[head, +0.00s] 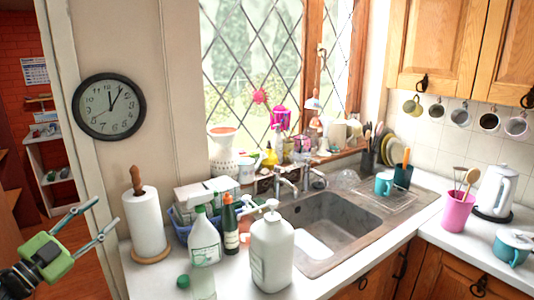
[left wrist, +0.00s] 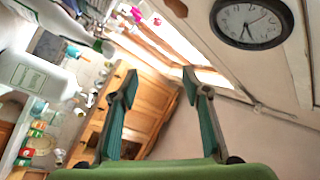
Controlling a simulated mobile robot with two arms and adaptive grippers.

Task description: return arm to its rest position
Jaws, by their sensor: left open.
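My left gripper (head: 98,222) is at the lower left of the head view, left of the counter. Its two fingers are spread apart with nothing between them. In the left wrist view the open fingers (left wrist: 160,82) show dark tips and green pads, with only the distant wall and wooden cabinet behind them. My right gripper is in neither view.
A paper towel roll (head: 144,222) on a wooden stand is nearest my left gripper, at the counter's left end. A white jug (head: 271,252) and a spray bottle (head: 204,245) stand before the sink (head: 335,222). A clock (head: 109,106) hangs on the wall above.

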